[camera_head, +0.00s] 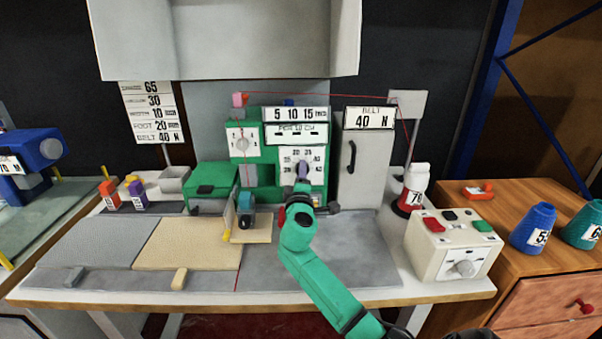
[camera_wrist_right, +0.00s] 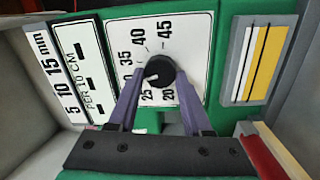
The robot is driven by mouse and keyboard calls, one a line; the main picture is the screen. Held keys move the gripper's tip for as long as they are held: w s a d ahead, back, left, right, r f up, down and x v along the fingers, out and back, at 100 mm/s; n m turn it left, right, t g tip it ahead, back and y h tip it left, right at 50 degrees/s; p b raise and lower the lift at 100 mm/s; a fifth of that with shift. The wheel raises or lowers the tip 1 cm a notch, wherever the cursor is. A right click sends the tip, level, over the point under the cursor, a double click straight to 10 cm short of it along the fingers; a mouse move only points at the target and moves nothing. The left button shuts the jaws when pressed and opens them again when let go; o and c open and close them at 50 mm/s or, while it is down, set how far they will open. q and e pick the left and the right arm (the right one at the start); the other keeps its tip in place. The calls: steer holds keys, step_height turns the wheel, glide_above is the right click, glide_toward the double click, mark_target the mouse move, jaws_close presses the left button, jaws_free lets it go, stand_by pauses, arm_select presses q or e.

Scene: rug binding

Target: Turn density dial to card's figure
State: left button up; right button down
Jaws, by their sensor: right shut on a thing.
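The density dial is a black knob (camera_wrist_right: 160,72) on a white plate (camera_wrist_right: 160,50) with figures from 20 to 45. The plate also shows on the green machine in the head view (camera_head: 290,160). My right gripper (camera_head: 303,180) is shut on the knob, its purple fingers on either side of it in the wrist view (camera_wrist_right: 163,85). A white mark on the knob points left and slightly down, between 25 and 35; the left finger covers the figure there. The card (camera_head: 152,112) hangs at the back left, its rows reading 65, 30, 10, 20 and 40 N; most labels are too small. My left gripper is not in view.
A smaller dial (camera_head: 243,141) sits left of the knob on the machine. A grey belt cabinet (camera_head: 365,165) stands to the right. A white control box (camera_head: 452,243) is at the front right. A red thread runs above the machine. The grey table mat (camera_head: 350,255) is mostly clear.

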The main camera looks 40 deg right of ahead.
steer(key=shift+f+n, duration=0.1)
steer(key=shift+n, duration=0.3)
steer(key=shift+c, duration=1.6)
jaws_free()
steer(key=shift+a, duration=0.1)
steer(key=b+v, duration=0.1)
steer(key=v, duration=1.3)
steer(key=shift+s+b, duration=0.2)
steer(key=shift+b, duration=0.1)
steer(key=shift+a+f, duration=0.1)
